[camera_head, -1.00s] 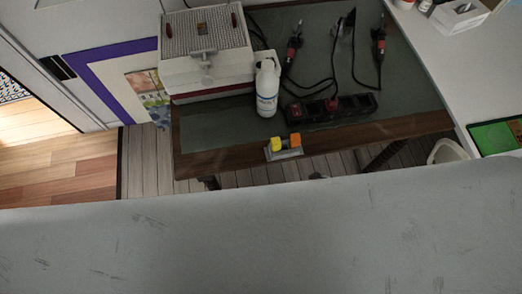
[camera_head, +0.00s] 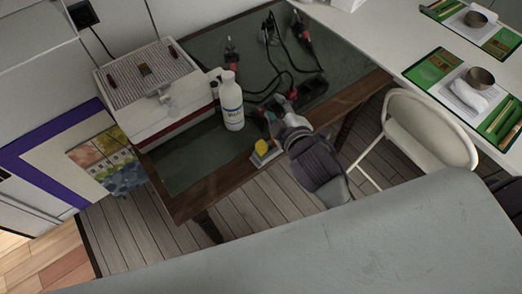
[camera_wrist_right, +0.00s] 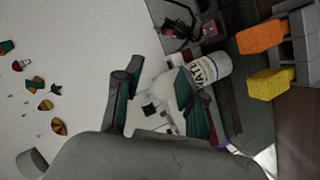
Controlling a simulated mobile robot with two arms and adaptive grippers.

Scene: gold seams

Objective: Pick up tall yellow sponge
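The yellow sponge (camera_head: 262,146) stands in a small grey holder (camera_head: 267,158) at the front edge of the dark table. In the right wrist view the yellow sponge (camera_wrist_right: 270,84) is at the right, beside an orange sponge (camera_wrist_right: 261,36), both against the grey holder (camera_wrist_right: 305,50). My right gripper (camera_head: 276,109) is over the table's front edge, just behind and right of the holder, and hides the orange sponge in the head view. Its two fingers are spread and empty in the right wrist view (camera_wrist_right: 160,72), with the sponges off to their right. My left gripper is not in view.
Cables and tools (camera_head: 290,62) lie at the back. A white chair (camera_head: 425,130) stands at the right, by the white table (camera_head: 390,40).

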